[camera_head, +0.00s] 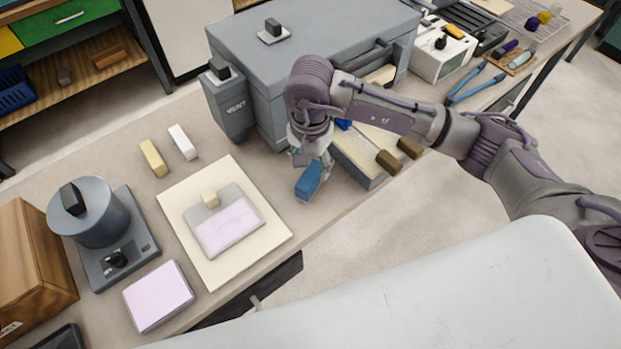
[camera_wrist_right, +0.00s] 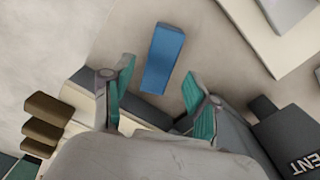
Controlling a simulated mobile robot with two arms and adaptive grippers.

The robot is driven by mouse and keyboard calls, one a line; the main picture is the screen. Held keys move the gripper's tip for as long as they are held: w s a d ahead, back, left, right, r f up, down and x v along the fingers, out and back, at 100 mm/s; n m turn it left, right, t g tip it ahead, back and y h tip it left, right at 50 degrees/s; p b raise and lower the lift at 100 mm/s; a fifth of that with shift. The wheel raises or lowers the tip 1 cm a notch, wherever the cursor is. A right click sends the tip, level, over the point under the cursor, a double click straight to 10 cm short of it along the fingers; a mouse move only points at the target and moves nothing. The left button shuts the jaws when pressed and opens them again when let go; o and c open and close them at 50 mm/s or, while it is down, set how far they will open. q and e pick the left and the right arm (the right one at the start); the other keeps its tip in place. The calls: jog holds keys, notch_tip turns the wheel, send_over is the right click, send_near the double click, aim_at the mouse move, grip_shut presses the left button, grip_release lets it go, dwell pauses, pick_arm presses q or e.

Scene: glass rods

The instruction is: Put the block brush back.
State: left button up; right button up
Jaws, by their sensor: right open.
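A blue block (camera_head: 309,181), the likeliest block brush, lies on the bench close to its front edge; no bristles show. My right gripper (camera_head: 313,160) points down just above and behind it. In the right wrist view the blue block (camera_wrist_right: 163,57) shows at and beyond the gap between the open teal fingers of my right gripper (camera_wrist_right: 158,72). Nothing is held. A pale tray (camera_head: 357,165) to the right of the block holds pieces with brown block ends (camera_head: 389,163) and a blue piece (camera_head: 343,125), partly hidden by my arm. My left gripper is out of view.
A large grey box (camera_head: 290,60) stands behind my gripper, with a smaller grey holder (camera_head: 229,105) at its left. A cream board (camera_head: 178,207) with a pad lies to the left. A grey device (camera_head: 100,220) stands farther left. Bench between board and block is clear.

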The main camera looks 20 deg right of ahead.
aim_at(310, 175)
notch_tip(310, 175, up, 6)
jog(key=shift+f+b, duration=0.25)
jog(key=shift+b, duration=0.25)
